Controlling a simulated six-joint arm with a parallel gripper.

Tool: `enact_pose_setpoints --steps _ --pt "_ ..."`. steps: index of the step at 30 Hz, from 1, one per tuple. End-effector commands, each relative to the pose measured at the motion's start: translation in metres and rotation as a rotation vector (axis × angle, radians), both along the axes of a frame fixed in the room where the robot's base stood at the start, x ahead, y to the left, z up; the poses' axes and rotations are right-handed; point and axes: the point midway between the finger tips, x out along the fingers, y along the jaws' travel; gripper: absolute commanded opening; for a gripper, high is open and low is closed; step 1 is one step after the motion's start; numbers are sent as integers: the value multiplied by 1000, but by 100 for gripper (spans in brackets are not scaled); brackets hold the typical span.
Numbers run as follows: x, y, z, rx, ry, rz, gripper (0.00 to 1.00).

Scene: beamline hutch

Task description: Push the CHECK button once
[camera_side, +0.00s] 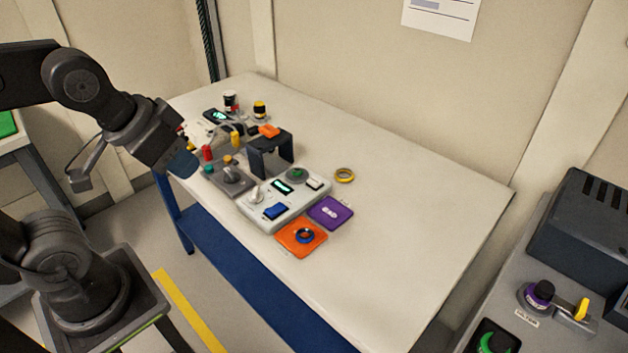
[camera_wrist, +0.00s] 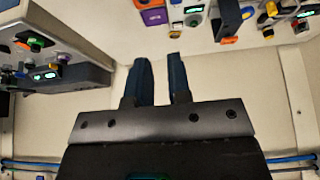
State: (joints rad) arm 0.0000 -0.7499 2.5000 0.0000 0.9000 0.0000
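A light grey control panel (camera_side: 295,208) lies on the white table, with a small display (camera_side: 282,187), a green round button (camera_side: 297,175), a white button (camera_side: 314,184), a blue rocker (camera_side: 276,211) and a pale knob (camera_side: 256,194). A darker grey panel (camera_side: 226,178) with a lever and coloured buttons adjoins it on the left. I cannot read any label, so I cannot tell which is the CHECK button. My gripper (camera_side: 186,165) is left of the panels, apart from them. In the wrist view its two dark fingers (camera_wrist: 159,58) stand apart with nothing between them.
A dark bracket (camera_side: 270,154) stands behind the light panel. A purple plate (camera_side: 330,212) and an orange plate (camera_side: 300,237) with a blue ring lie in front. A yellow ring (camera_side: 344,175) lies to the right. The table's right part is clear. Another console (camera_side: 560,290) stands lower right.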

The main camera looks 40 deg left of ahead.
Motion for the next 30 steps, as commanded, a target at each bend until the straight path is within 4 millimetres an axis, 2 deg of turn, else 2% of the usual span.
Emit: enact_pose_setpoints --steps 1,6,30 --pt "0 0 0 0 0 0 13" --pt "0 0 0 0 0 0 0" --pt "0 0 0 0 0 0 0"
